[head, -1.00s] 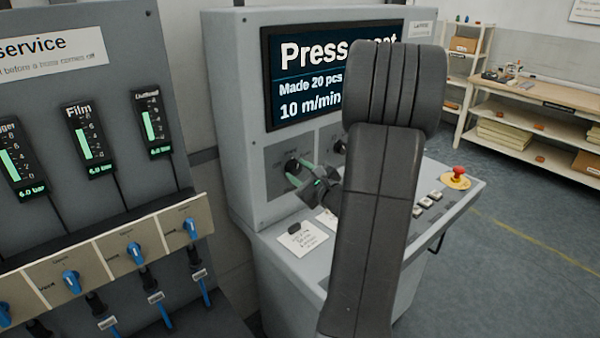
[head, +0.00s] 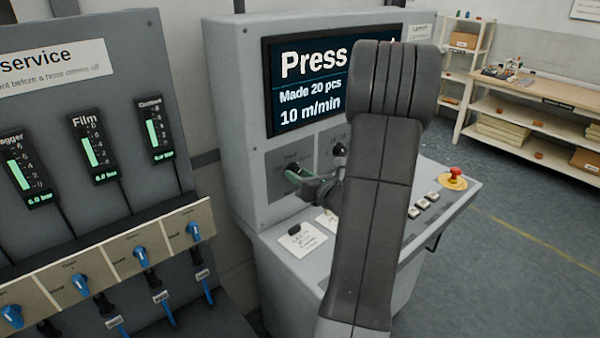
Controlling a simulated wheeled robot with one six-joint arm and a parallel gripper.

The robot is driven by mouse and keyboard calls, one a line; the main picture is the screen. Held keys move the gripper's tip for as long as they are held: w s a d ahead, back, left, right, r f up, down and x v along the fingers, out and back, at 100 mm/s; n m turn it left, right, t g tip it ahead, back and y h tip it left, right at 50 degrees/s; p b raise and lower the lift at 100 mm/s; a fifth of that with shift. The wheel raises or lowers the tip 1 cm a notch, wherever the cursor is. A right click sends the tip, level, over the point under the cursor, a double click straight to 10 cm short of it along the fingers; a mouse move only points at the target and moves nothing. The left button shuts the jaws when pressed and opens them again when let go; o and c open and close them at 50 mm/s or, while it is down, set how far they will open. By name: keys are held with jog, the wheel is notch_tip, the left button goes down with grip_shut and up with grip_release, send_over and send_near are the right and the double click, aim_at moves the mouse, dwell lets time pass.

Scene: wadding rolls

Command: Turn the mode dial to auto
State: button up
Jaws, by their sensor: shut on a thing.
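The grey control cabinet (head: 232,120) stands in the middle of the head view, with a dial panel under its screen. A second dark dial (head: 339,150) sits to the right, beside my arm. The dial lettering is too small to read.
The screen (head: 310,85) reads "Press", partly covered by my arm. A service panel with gauges (head: 93,150) and blue valves (head: 140,256) stands left.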

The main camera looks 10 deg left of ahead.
jog(key=shift+m, duration=0.5)
jog(key=o, duration=1)
jog(key=b+v, duration=0.2)
jog(key=v, duration=1.2)
jog(key=shift+a, duration=0.1)
jog(key=p+x, duration=0.2)
jog(key=x, duration=1.2)
